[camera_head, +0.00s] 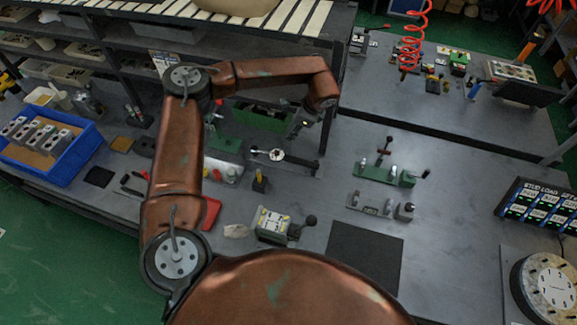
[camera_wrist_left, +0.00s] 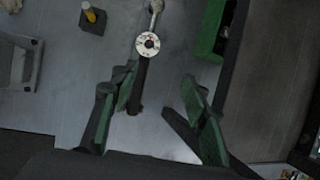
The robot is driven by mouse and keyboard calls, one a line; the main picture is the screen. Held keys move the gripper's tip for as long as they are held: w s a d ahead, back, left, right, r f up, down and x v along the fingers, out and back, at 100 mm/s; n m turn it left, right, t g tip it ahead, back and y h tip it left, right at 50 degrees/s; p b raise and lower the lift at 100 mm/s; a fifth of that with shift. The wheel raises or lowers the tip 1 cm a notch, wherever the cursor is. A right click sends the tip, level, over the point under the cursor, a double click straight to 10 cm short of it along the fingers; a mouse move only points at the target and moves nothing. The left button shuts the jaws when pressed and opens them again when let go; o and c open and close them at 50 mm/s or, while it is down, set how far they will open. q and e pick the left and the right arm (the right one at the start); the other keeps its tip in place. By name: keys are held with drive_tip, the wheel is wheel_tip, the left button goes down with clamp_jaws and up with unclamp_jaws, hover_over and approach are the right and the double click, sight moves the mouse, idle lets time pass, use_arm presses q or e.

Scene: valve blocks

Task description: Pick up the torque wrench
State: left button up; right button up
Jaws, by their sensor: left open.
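The torque wrench (camera_head: 277,155) lies on the grey bench top in the head view, with a round white dial and a dark handle pointing right. In the left wrist view the torque wrench (camera_wrist_left: 148,43) shows its dial at the top centre, and its black handle runs down between the fingers, nearer the left one. My left gripper (camera_wrist_left: 160,74) is open and empty, with green-padded fingers on either side of the handle. I cannot tell whether a finger touches it. In the head view the gripper is dark and partly hidden behind my arm's end. My right gripper is not in view.
A green tray (camera_head: 262,116) stands behind the wrench. A small block with a yellow top (camera_head: 260,181) stands in front of it. A valve block (camera_head: 272,224) with a black-knobbed lever stands nearer. Green clamp fixtures (camera_head: 385,174) are to the right. A blue bin (camera_head: 62,170) is at the left.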

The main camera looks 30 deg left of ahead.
use_arm(q)
drive_tip(key=b, duration=1.1)
hover_over(289, 157)
drive_tip(key=d, duration=0.2)
drive_tip(key=shift+g, duration=0.3)
drive_tip(key=f, duration=1.5)
drive_tip(key=shift+s+d+f, duration=0.2)
drive_tip(key=shift+f, duration=0.2)
drive_tip(key=x, duration=0.7)
drive_tip(key=shift+a+f, duration=0.15)
drive_tip(key=shift+f, duration=0.1)
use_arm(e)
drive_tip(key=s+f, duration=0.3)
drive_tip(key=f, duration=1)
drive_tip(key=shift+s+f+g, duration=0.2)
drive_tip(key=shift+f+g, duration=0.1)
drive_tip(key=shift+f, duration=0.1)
use_arm(q)
drive_tip(key=shift+c, duration=0.7)
drive_tip(key=c, duration=0.6)
clamp_jaws()
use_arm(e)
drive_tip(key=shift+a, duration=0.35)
use_arm(q)
drive_tip(key=shift+w+r, duration=0.1)
